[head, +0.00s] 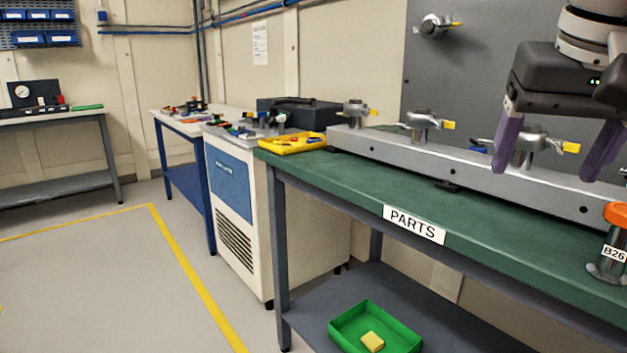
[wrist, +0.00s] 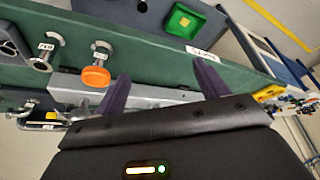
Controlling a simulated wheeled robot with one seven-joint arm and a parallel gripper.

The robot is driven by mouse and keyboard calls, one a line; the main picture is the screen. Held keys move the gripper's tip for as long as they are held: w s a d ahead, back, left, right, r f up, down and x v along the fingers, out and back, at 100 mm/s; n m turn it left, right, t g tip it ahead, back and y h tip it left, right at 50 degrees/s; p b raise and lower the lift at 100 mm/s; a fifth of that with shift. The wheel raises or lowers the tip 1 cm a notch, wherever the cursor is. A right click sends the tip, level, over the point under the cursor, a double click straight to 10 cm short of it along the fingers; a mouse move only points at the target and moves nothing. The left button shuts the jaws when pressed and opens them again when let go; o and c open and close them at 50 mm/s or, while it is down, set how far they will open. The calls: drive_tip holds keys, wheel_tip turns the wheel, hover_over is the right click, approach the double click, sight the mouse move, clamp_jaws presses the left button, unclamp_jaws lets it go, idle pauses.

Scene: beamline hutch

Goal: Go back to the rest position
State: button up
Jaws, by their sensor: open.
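My gripper (head: 560,155) is at the upper right of the head view, with its two purple fingers apart and nothing between them. It hangs above the green PARTS bench (head: 360,185), in front of the grey rail with clamps (head: 470,168). The wrist view also shows my gripper (wrist: 160,85) open and empty, over the bench. An orange-topped metal post tagged B26 (head: 614,240) stands on the bench at the right edge, below and apart from the fingers. An orange cap (wrist: 96,76) shows in the wrist view near one finger.
A yellow tray (head: 292,143) lies at the bench's far left end. A green bin (head: 350,325) with a yellow block sits on the lower shelf. A white cabinet (head: 235,205) and a blue table (head: 180,150) stand to the left. The floor inside the yellow line is clear.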

drive_tip(key=a+f+n, duration=0.1)
drive_tip(key=a+f, duration=0.1)
drive_tip(key=f, duration=0.6)
drive_tip(key=a+f, duration=0.2)
drive_tip(key=f, duration=0.5)
drive_tip(key=shift+w+a+f+n+t+y, duration=0.3)
drive_tip(key=shift+w+f+n, duration=0.05)
drive_tip(key=shift+w+n, duration=0.1)
drive_tip(key=shift+n+t+y, duration=0.3)
drive_tip(key=shift+n, duration=0.45)
drive_tip(key=s+a+f, duration=0.1)
drive_tip(key=f, duration=0.5)
drive_tip(key=s+a+f, duration=0.1)
drive_tip(key=s+f, duration=0.1)
drive_tip(key=f, duration=0.4)
drive_tip(key=s+a+f, duration=0.1)
drive_tip(key=a+f, duration=0.1)
drive_tip(key=f, duration=0.4)
drive_tip(key=shift+s+f, duration=0.25)
drive_tip(key=shift+f, duration=0.1)
drive_tip(key=shift+c, duration=0.2)
